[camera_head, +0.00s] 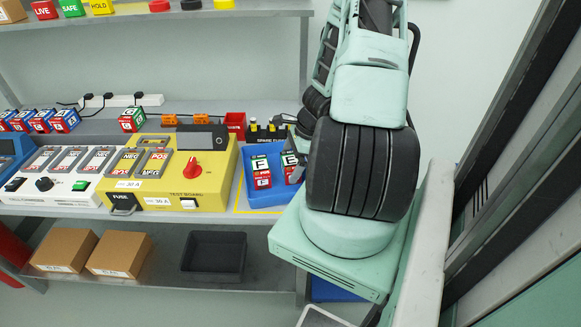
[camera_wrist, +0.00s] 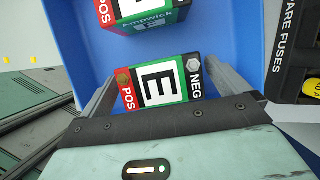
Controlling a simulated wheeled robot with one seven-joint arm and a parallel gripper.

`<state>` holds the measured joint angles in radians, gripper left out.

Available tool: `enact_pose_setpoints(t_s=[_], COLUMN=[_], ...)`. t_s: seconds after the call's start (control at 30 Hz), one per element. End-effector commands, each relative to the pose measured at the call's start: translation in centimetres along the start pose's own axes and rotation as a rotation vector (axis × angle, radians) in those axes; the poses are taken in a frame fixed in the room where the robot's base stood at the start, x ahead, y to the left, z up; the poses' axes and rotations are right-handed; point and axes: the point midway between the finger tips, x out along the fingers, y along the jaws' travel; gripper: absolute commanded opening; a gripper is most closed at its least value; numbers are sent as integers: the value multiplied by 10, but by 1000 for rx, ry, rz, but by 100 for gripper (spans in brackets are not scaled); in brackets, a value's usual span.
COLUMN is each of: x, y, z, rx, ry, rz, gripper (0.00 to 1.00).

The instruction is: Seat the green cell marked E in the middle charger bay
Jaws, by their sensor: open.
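The green cell marked E (camera_wrist: 160,86) lies in the blue tray (camera_wrist: 225,25), its E label facing the wrist camera, with POS on the left and NEG on the right. In the head view it shows partly behind my arm (camera_head: 290,161). My gripper (camera_wrist: 163,84) is open, with one finger on each side of the E cell; I cannot tell if they touch it. A cell marked F (camera_head: 262,172) stands beside it in the tray. The white charger (camera_head: 52,194) is at the left, and its middle bay (camera_head: 68,159) looks empty.
The yellow test board (camera_head: 215,188) stands between charger and tray. Several cells (camera_head: 40,121) sit on the ledge behind, with one green-topped cell (camera_head: 132,119) apart. A spare fuses holder (camera_head: 265,133) is just behind the tray. Cardboard boxes (camera_head: 119,255) and a dark bin (camera_head: 214,254) lie below.

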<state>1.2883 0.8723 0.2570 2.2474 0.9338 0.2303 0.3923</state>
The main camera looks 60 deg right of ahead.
Motion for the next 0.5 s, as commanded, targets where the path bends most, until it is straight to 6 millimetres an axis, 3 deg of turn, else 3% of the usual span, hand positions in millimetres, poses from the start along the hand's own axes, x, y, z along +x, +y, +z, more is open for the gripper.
enact_pose_setpoints(t_s=[0.27,0.47,0.5], x=[2,2,2], y=[0,0,0], z=[0,0,0], rx=[0,0,-1], ry=[1,1,0], rz=[-1,-1,-1], gripper=[97,42,40])
